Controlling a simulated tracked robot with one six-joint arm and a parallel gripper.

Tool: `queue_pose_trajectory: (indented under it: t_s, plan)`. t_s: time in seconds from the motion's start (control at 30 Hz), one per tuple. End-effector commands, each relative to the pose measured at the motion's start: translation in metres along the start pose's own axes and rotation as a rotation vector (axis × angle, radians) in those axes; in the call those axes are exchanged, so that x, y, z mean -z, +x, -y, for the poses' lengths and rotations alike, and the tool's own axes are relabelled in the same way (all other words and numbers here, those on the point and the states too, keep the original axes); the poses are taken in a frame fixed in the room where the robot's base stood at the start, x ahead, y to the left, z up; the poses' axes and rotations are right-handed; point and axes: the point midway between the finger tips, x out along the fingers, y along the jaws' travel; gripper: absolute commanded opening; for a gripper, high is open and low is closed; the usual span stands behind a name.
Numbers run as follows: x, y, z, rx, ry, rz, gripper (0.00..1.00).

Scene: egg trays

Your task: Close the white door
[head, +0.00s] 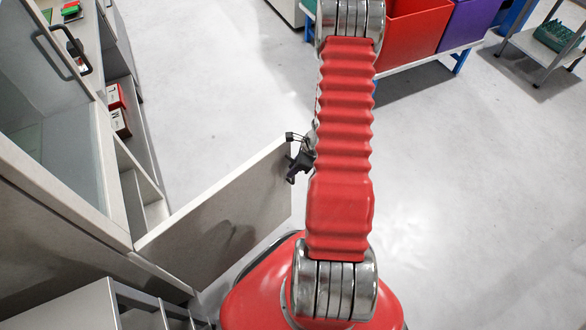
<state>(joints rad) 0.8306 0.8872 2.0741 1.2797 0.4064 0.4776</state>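The white door (228,212) stands wide open in the head view. It runs from the white cabinet (122,228) at the left out to my arm near the middle. My gripper (292,166), small and dark, is at the door's free upper corner, partly hidden behind my red arm. I cannot tell whether it touches the door or whether its fingers are open or shut. A dark shadow falls on the door's near face. Open shelves (152,190) show in the cabinet behind the door.
A glass-fronted door (50,120) with a dark handle (62,48) is at upper left. Small red boxes (114,97) sit on a shelf. Red (412,30) and purple (468,22) bins stand on a table at the top. The grey floor between cabinet and table is clear.

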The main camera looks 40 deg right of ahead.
Motion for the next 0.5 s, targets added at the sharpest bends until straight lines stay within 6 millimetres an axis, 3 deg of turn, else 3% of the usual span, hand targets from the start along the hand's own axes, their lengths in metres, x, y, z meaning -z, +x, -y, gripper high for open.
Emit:
queue_pose_trajectory:
  t_s: [0.37,0.5]
  plan:
    - [0.0000,0.0043,0.0000,0.000,-0.001,0.000,0.19]
    - [0.0000,0.0043,0.0000,0.000,-0.001,0.000,0.09]
